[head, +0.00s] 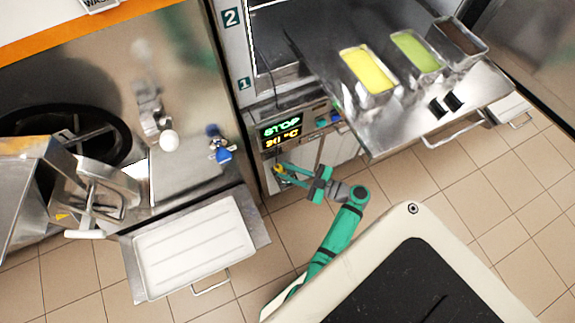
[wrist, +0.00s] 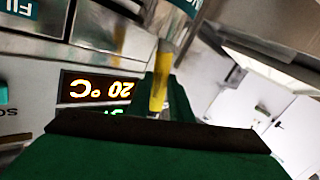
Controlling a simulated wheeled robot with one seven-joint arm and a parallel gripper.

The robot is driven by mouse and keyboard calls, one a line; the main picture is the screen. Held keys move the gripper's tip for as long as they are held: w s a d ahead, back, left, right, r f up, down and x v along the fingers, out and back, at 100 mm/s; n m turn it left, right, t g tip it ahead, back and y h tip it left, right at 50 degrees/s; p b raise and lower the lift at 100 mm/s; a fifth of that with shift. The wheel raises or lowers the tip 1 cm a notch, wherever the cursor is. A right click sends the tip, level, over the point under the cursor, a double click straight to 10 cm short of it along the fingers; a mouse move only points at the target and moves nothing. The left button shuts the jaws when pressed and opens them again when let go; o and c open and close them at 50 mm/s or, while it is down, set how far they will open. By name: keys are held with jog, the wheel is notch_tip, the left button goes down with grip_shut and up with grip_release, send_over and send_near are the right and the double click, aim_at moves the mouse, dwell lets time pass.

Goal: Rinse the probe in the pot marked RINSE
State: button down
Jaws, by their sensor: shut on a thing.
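My gripper (head: 287,175) is in front of the freezer's lower front, just below the display. It is shut on the probe's yellow handle (wrist: 159,88), which stands between the fingers in the wrist view. The handle's upper end in that view meets a pale, shiny cylinder (wrist: 176,28) with a teal label at the picture's edge. I cannot read that label or tell whether this is the RINSE pot. The probe's tip is hidden. In the head view the yellow handle (head: 278,168) is small at the fingertips.
The freezer display (head: 281,132) shows green STOP and an orange temperature. A steel shelf (head: 400,140) with yellow, green and brown tubs juts out at right. A white tray (head: 196,248) and a steel machine (head: 90,190) are at left. Tiled floor (head: 425,185) is open at right.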

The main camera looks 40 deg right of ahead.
jog(key=shift+s+r, duration=0.1)
jog(key=shift+s+a+r, duration=0.1)
jog(key=shift+s+r, duration=0.2)
jog(key=shift+s, duration=0.05)
jog(key=shift+w+a+f, duration=0.2)
jog(key=shift+w+a, duration=0.2)
jog(key=shift+w, duration=0.1)
jog(key=shift+w+a+f, duration=0.2)
jog(key=shift+w+a, duration=0.15)
jog(key=shift+w, duration=0.1)
jog(key=shift+d+r, duration=0.4)
jog(key=shift+d, duration=0.05)
jog(key=shift+s+d+f, duration=0.3)
jog(key=shift+d+f, duration=0.05)
jog(key=shift+s+r, duration=0.35)
jog(key=shift+s, duration=0.1)
dwell(1.0)
jog(key=shift+f, duration=0.1)
